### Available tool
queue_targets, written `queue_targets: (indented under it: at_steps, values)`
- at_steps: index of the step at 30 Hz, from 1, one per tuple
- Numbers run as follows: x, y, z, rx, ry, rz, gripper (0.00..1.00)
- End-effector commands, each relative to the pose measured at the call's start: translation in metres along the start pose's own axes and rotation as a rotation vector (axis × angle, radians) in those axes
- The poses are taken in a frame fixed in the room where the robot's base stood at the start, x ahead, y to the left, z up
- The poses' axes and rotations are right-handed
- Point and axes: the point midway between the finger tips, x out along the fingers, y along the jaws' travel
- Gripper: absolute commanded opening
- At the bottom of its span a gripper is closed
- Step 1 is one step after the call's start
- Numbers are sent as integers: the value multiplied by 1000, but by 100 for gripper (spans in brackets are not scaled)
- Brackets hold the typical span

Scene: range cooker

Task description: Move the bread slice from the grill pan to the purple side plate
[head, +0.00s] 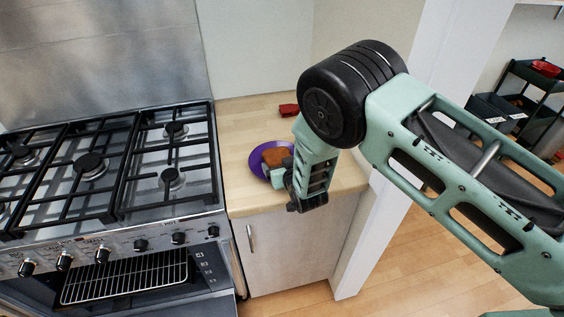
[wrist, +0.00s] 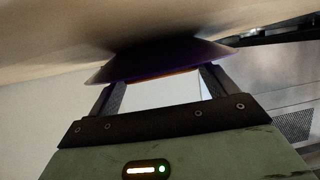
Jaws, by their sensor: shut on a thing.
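The purple side plate (head: 254,160) lies on the wooden counter right of the cooker. It also shows in the wrist view (wrist: 190,62), close in front of my fingers. The brown bread slice (head: 277,155) is over the plate in the head view. In the wrist view a thin orange-brown strip of the bread (wrist: 165,77) shows between my fingertips, against the plate. My gripper (head: 276,171) is at the plate and shut on the slice. I cannot tell whether the slice touches the plate. No grill pan can be made out.
The cooker with black pan grates (head: 170,150) stands to the left. Its lower oven is open, with a wire rack (head: 125,277) showing. A small red object (head: 288,110) lies on the counter (head: 236,135) behind the plate. A white wall edge stands to the right.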

Motion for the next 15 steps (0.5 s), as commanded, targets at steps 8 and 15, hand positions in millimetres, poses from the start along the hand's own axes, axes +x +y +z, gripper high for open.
queue_targets:
  at_steps: [8, 15]
  values:
    - [1, 0, 2, 0, 1, 0, 63]
    - [3, 0, 8, 1, 1, 0, 63]
